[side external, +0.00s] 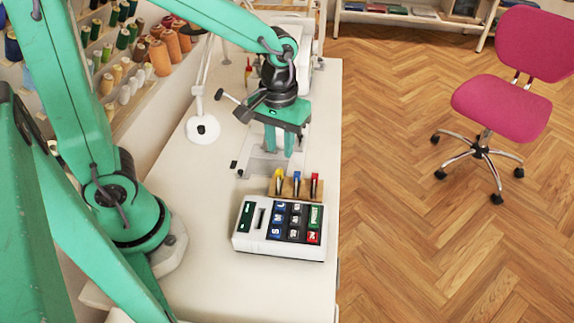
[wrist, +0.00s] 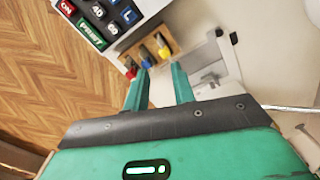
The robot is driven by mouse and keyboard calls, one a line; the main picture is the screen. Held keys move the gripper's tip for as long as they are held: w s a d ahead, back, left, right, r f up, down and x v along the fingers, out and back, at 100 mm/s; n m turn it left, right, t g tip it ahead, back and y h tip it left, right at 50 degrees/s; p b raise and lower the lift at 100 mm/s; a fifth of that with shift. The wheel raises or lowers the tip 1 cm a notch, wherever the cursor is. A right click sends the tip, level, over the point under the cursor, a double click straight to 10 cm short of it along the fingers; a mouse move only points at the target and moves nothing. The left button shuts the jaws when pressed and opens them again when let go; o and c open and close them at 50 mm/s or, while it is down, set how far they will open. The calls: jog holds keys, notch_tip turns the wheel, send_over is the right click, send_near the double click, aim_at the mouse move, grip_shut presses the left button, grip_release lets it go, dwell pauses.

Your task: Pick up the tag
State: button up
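My gripper (side external: 280,150) is open and points down above the white table, with nothing visible between its fingers. In the wrist view, its two green fingers (wrist: 160,72) stand apart. I cannot tell for sure which thing is the tag. A pale grey plate-like fixture (side external: 257,164) lies on the table just below and left of my gripper; it also shows in the wrist view (wrist: 212,62), right of the fingers. A small dark piece (side external: 234,165) lies at its left; a small dark piece also shows in the wrist view (wrist: 234,38).
A wooden stand (wrist: 163,34) holds yellow, blue and red-topped tools close to my fingers. A white keypad machine (side external: 240,240) stands in front of it. A white lamp base (side external: 202,130) is at the left. The table (side external: 200,275) is bare at front left.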

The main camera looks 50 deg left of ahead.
aim_at(279, 171)
jog(key=f+n, duration=0.1)
jog(key=n, duration=0.1)
jog(key=a+f+n, duration=0.1)
jog(key=n, duration=0.1)
jog(key=shift+f, duration=0.15)
jog(key=shift+w+d+f, duration=0.1)
jog(key=shift+f, duration=3.8)
jog(key=shift+c, duration=0.4)
grip_shut()
